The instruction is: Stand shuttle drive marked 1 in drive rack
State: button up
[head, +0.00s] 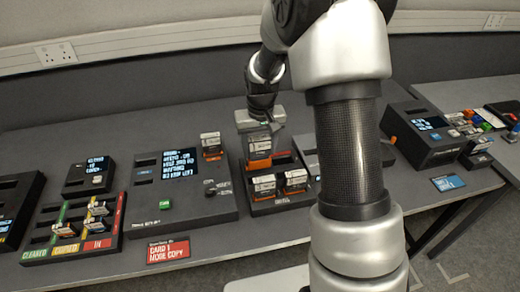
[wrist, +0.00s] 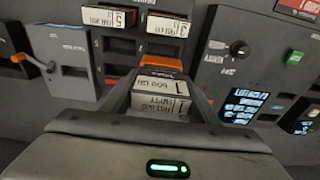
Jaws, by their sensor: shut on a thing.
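My gripper (head: 258,122) is shut on the shuttle drive marked 1 (head: 258,145), a pale-labelled block with an orange end. In the wrist view the drive (wrist: 160,92) sits between the two fingers, its label with the 1 upside down. In the head view the drive is upright, orange end down, over the back part of the black drive rack (head: 283,203). I cannot tell whether its lower end is inside a slot. The rack also shows in the wrist view (wrist: 120,47).
A dark box (head: 425,145) stands at right. My arm hides table right of the rack.

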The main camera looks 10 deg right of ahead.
aim_at(259, 161)
jog(key=shift+f+b, duration=1.8)
jog(key=shift+f, duration=1)
jog(key=shift+f+b, duration=1.8)
jog(key=shift+f, duration=0.4)
dwell(0.7)
jog(key=o, duration=1.8)
jog(key=shift+s, duration=0.1)
jog(key=shift+r, duration=0.1)
jog(key=shift+r+p, duration=2.5)
jog(key=shift+r, duration=1.15)
